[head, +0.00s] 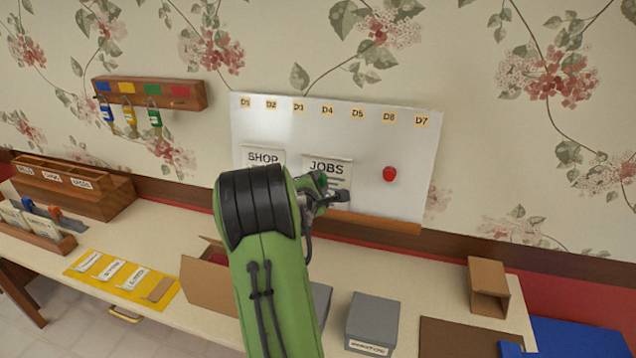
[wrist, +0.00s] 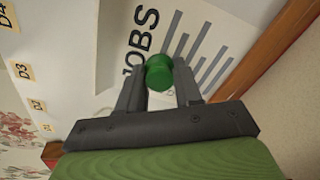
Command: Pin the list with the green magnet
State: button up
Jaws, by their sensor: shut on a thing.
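My gripper (wrist: 160,80) is shut on the green magnet (wrist: 159,71), which shows between its fingertips in the wrist view. The magnet cannot be made out clearly in the head view.
A red magnet (head: 390,174) is on the board to the right. A wooden ledge (head: 390,222) runs below the board. A key rack (head: 150,93) hangs at left. On the bench are an open cardboard box (head: 210,285), a grey box (head: 372,322) and a yellow mat (head: 85,263).

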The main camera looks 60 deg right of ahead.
jog(key=o, duration=1.2)
jog(key=shift+o, duration=0.4)
jog(key=o, duration=0.5)
jog(key=shift+c, duration=0.2)
jog(key=shift+r, duration=0.1)
jog(key=b+v, duration=0.2)
jog(key=v, duration=0.5)
